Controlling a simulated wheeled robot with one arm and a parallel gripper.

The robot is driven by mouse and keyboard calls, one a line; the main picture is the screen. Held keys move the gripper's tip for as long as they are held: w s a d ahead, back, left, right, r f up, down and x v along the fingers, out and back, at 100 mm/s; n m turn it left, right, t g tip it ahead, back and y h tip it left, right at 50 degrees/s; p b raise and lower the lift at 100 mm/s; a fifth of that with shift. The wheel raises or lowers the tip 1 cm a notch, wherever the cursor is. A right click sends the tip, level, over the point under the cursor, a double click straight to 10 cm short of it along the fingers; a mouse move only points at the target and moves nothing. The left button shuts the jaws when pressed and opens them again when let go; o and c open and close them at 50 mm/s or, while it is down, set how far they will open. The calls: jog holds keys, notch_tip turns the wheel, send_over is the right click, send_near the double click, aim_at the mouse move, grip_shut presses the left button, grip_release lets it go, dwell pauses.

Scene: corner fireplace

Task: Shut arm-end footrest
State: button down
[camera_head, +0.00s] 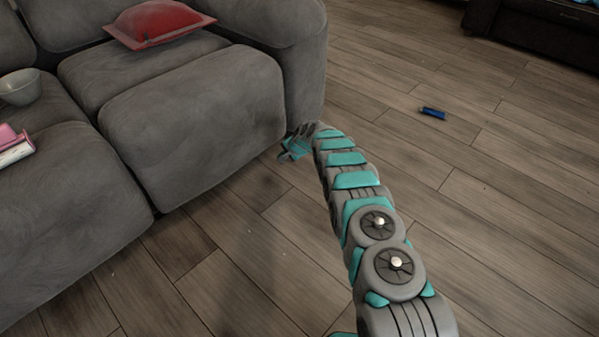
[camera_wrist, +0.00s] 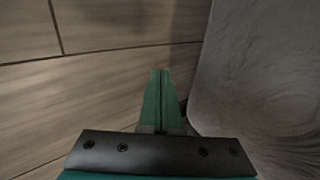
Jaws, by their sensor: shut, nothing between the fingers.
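The grey sofa's arm-end footrest (camera_head: 200,115) is the padded front section beside the sofa arm (camera_head: 308,65). It juts out in front of the seat; how far it is swung out is hard to judge. My gripper (camera_head: 284,154) is low over the floor, near the footrest's lower right corner and the front of the arm. In the wrist view my gripper (camera_wrist: 160,72) has its green fingers together with nothing between them. Grey upholstery (camera_wrist: 255,75) is close on the right of the fingers, and I cannot tell whether they touch it.
A red cushion (camera_head: 155,22) lies on the seat. A bowl (camera_head: 20,88) and a pink-and-white item (camera_head: 14,146) rest on the sofa at left. A blue object (camera_head: 432,112) lies on the wooden floor. Dark furniture (camera_head: 540,25) stands at upper right.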

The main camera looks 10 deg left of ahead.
jog(key=shift+s+d, duration=2.8)
jog(key=shift+d, duration=1.25)
jog(key=s+d+r+n+g+h+p, duration=0.15)
jog(key=s+d+r, duration=0.35)
jog(key=r, duration=0.5)
jog(key=s+d+r+n+p, duration=0.1)
jog(key=s+d+r+p, duration=0.1)
jog(key=s+r, duration=0.7)
jog(key=s+d+r+n+g+h+p, duration=0.15)
jog(key=s+d+r, duration=0.25)
jog(key=r, duration=0.8)
jog(key=s+d+r+n+g+h+p, duration=0.1)
jog(key=s+d+r, duration=0.3)
jog(key=s, duration=0.9)
jog(key=s+d+r+n+g+h+p, duration=0.1)
jog(key=s+d+r+p, duration=0.2)
jog(key=s, duration=1.1)
jog(key=s+d+r+n+g+h+p, duration=0.1)
jog(key=s+d+r+p, duration=0.1)
jog(key=s+d+r, duration=0.5)
jog(key=s+r, duration=0.3)
jog(key=s, duration=0.4)
jog(key=shift+s, duration=0.25)
jog(key=shift+d, duration=0.1)
